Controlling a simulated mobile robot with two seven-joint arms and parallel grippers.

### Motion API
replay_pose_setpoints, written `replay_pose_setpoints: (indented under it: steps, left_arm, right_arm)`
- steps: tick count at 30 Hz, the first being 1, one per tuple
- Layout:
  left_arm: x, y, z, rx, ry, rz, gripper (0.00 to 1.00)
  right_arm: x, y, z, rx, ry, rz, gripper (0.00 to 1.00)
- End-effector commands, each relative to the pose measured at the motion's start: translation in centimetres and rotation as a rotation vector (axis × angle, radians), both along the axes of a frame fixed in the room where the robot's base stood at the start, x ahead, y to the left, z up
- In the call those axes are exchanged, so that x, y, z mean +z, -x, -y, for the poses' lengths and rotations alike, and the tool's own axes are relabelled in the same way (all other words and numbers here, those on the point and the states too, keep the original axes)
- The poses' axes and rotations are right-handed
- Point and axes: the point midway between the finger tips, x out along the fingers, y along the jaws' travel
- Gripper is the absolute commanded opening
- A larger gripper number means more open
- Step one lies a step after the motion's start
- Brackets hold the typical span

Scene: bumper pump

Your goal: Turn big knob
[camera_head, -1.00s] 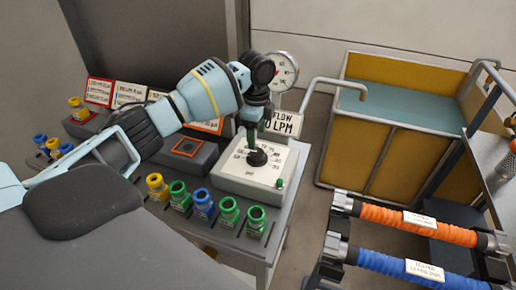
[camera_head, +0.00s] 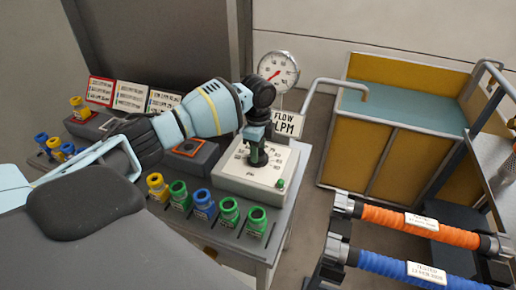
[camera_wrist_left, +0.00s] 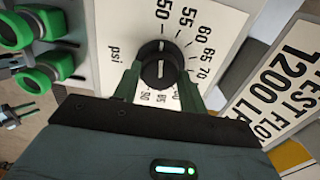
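The big knob is round and black with a white pointer line. It sits on the white psi dial panel (camera_head: 234,178), and it shows in the left wrist view (camera_wrist_left: 160,64). My left gripper (camera_head: 258,160) points down at the knob and mostly hides it in the head view. In the left wrist view its two green fingers (camera_wrist_left: 161,78) stand on opposite sides of the knob, right by its edge. I cannot tell whether they press on it. My right gripper is not in view.
A round gauge (camera_head: 279,69) and a FLOW sign (camera_head: 288,124) stand just behind the panel. Several coloured valves (camera_head: 203,204) line the console front, near a small green button (camera_head: 281,183). Orange (camera_head: 420,224) and blue (camera_head: 400,266) hoses lie at the lower right, and a yellow tank (camera_head: 400,125) stands behind.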

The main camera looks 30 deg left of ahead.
Motion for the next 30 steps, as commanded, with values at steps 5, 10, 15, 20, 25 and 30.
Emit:
replay_pose_setpoints:
  steps: [5, 10, 15, 20, 25, 30]
  left_arm:
    - [0.01, 0.00, 0.00, 0.000, 0.000, 0.000, 0.19]
    - [0.02, 0.00, 0.01, -0.014, 0.000, 0.000, 0.19]
    - [-0.01, 0.01, 0.02, -0.073, 0.000, -0.001, 0.19]
    - [-0.01, 0.03, 0.03, -0.175, 0.001, -0.002, 0.19]
    - [-0.02, 0.04, 0.01, -0.326, 0.000, -0.002, 0.19]
    - [-0.08, 0.06, 0.06, -0.489, 0.001, -0.004, 0.19]
  right_arm:
    - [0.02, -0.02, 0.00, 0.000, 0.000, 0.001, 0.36]
    - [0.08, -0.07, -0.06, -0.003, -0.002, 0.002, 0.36]
    - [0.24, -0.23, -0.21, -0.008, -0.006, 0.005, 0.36]
    - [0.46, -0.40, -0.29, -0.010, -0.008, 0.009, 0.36]
    - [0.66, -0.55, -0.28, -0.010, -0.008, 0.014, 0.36]
    - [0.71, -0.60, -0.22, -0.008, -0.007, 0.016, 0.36]
